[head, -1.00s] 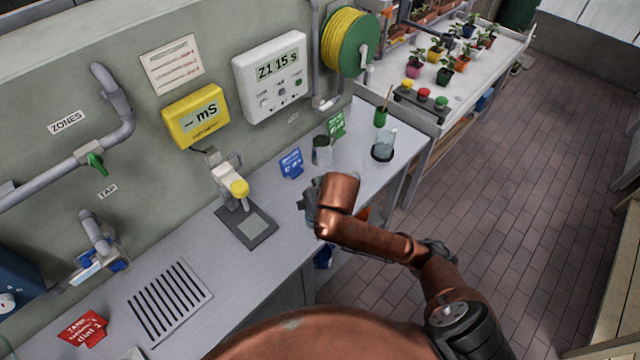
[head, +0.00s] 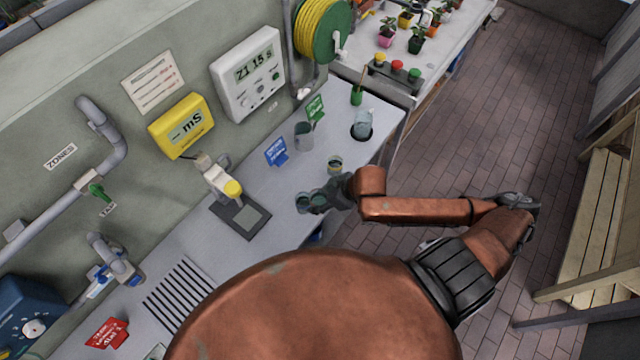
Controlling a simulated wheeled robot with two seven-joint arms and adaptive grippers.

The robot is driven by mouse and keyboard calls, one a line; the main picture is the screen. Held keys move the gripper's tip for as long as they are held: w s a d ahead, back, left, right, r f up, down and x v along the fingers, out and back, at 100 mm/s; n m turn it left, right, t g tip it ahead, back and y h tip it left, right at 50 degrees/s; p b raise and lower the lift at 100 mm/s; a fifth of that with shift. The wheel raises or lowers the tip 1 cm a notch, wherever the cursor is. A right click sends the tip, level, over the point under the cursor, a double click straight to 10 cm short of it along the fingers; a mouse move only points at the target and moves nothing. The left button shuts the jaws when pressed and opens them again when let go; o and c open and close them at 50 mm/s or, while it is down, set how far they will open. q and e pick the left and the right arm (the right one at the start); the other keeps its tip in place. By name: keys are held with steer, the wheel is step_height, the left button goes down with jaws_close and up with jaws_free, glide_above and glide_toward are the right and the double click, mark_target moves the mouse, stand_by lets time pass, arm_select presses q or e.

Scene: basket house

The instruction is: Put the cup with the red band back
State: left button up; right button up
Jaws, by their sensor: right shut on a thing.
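My right gripper (head: 322,198) reaches in from the right over the front part of the grey bench. It is shut on a small cup (head: 303,203), of which only a dark greenish part shows at the fingertips. I cannot make out a red band on it. Another small cup (head: 335,164) with a pale yellowish rim stands just behind the gripper. A larger grey cup (head: 303,136) stands further back, between the blue sign (head: 276,152) and the green sign (head: 315,108). My left gripper is not in view.
A clear vessel (head: 363,122) stands on a black round base at the bench's right end. A meter stand with a dark plate (head: 240,216) is left of the gripper. A slotted drain (head: 180,298) and red sign (head: 107,333) lie further left. The tiled floor is clear.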

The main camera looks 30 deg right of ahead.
steer(key=w+d+f, duration=0.2)
steer(key=w, duration=0.1)
steer(key=w+d+f+p, duration=0.1)
steer(key=w+d+f, duration=0.1)
steer(key=w+f, duration=0.1)
steer(key=w+d+f, duration=0.2)
steer(key=w+f, duration=0.1)
steer(key=w, duration=0.1)
steer(key=shift+w+d+f+p, duration=0.2)
steer(key=shift+w+p, duration=0.15)
steer(key=shift+w+d+f, duration=0.15)
steer(key=shift+w+f, duration=0.15)
steer(key=shift+f, duration=0.2)
steer(key=shift+w+d+f, duration=0.1)
steer(key=shift+w+f, duration=0.05)
steer(key=shift+f, duration=1.55)
steer(key=shift+f, duration=0.15)
steer(key=o, duration=1.3)
